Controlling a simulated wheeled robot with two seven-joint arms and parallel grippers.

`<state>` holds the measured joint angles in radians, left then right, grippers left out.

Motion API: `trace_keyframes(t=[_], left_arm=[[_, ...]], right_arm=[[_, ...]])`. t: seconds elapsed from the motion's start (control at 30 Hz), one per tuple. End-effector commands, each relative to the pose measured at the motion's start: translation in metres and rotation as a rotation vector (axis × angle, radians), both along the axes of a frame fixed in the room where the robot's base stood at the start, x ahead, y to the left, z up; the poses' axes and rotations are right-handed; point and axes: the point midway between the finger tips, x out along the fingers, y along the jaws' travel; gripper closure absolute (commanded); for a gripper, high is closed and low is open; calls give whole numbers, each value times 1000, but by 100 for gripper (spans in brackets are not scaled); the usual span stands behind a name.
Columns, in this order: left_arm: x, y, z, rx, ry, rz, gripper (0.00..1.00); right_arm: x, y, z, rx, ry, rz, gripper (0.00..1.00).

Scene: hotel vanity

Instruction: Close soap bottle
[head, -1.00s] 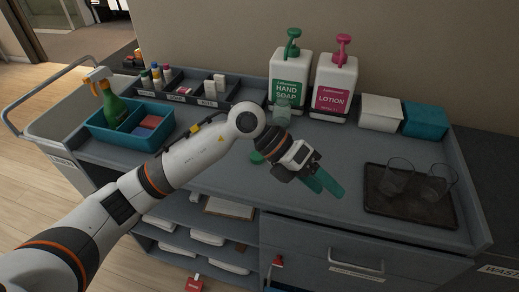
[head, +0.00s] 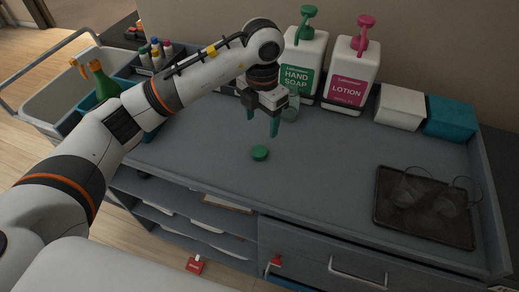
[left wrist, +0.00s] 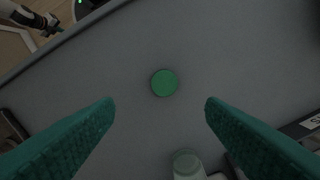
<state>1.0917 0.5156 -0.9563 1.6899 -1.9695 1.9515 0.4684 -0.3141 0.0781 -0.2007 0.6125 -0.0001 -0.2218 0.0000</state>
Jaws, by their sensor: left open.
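A round green cap (head: 260,153) lies flat on the grey cart top; it also shows in the left wrist view (left wrist: 164,83). A small translucent bottle (head: 291,108) stands behind it, in front of the hand soap pump, partly hidden by my gripper; the left wrist view shows its pale, uncapped-looking top (left wrist: 187,162) at the bottom edge. My left gripper (head: 262,122) points down above the cart, open and empty, behind and above the cap. Its green fingers (left wrist: 159,106) are spread, with the cap ahead of and between them in the left wrist view. What seems my right gripper (left wrist: 48,24) shows small, its jaws unclear.
A hand soap pump (head: 303,66) and a pink-topped lotion pump (head: 347,82) stand at the back. White (head: 400,106) and teal (head: 450,117) boxes are right of them. A dark tray (head: 425,225) holds clear glasses. The cart's middle is clear.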

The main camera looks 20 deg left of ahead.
Motion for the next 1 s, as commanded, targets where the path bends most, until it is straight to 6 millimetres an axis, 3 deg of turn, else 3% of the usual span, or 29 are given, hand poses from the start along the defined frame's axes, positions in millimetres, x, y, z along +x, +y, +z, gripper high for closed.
trace_keyframes(t=[0.3, 0.77, 1.0], left_arm=[[-1, 1, -50, -1, 5, 1, 35], [0, 1, -60, -1, 3, 0, 35], [0, 7, -93, 0, 6, 1, 35]], right_arm=[[21, 0, 22, 1, -32, 0, 100], [17, -1, 25, -1, -26, 0, 100], [14, -1, 47, -1, -22, 0, 100]])
